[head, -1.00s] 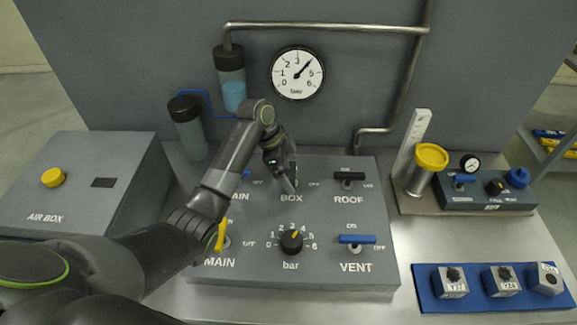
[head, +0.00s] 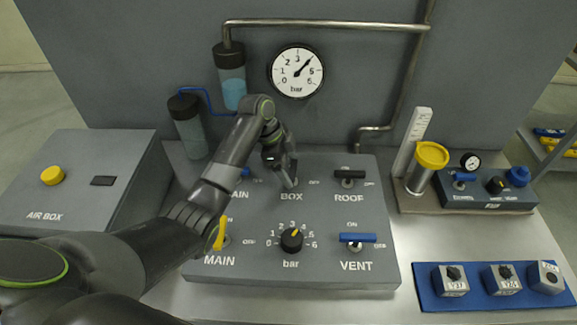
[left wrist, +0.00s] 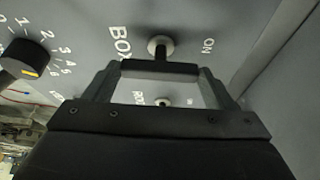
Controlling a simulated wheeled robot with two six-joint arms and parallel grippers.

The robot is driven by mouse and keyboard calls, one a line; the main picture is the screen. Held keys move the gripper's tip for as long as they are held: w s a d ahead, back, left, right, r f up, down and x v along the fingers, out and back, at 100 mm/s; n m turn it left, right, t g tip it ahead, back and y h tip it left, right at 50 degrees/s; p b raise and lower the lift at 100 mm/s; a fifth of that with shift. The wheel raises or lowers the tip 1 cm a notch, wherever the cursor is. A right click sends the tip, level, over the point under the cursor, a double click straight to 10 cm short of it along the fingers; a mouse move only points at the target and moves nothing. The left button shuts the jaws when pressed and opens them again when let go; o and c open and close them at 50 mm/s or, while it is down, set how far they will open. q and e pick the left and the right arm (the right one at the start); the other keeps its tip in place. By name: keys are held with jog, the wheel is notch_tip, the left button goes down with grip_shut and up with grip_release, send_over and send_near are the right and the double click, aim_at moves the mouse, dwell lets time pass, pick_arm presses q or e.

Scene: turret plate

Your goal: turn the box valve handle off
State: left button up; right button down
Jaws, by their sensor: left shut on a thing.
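My left gripper (head: 290,179) is over the BOX valve in the top middle of the grey panel (head: 320,200). In the left wrist view, the left gripper (left wrist: 160,78) has its fingers closed on the two ends of the dark BOX handle (left wrist: 160,68). The handle's bar runs along the line between the BOX label and the ON mark. Its round stem (left wrist: 160,47) shows beside it. In the head view the gripper mostly hides this handle; the BOX label (head: 291,197) shows below. My right gripper is not in view.
The black ROOF handle (head: 349,174) is to the right, and the blue VENT handle (head: 357,238) and yellow MAIN handle (head: 219,233) are lower. A black bar knob (head: 291,239) sits between them. The wall gauge (head: 296,72) points near 4.

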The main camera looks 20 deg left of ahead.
pick_arm(q)
jog(key=m, duration=0.1)
jog(key=m+g+b, duration=0.1)
jog(key=m, duration=0.2)
jog(key=shift+w+g+b, duration=0.25)
jog(key=shift+g+b, duration=0.05)
jog(key=shift+b, duration=0.1)
jog(key=m+g, duration=0.1)
jog(key=m, duration=0.2)
jog(key=shift+w+d+b, duration=0.1)
jog(key=shift+b, duration=0.3)
jog(key=shift+w+r+m+g+y, duration=0.15)
jog(key=shift+m+g+y, duration=0.2)
jog(key=shift+m, duration=0.55)
jog(key=m+g+y+p, duration=0.1)
jog(key=m, duration=0.2)
jog(key=shift+d+m, duration=0.15)
jog(key=shift+m, duration=0.15)
jog(key=m, duration=0.2)
jog(key=m+y, duration=0.1)
jog(key=m, duration=0.1)
jog(key=shift+w+d+g+y+p, duration=0.15)
jog(key=shift+g+y+p, duration=0.1)
jog(key=shift+g+p, duration=0.1)
jog(key=shift+m, duration=0.3)
jog(key=o, duration=1)
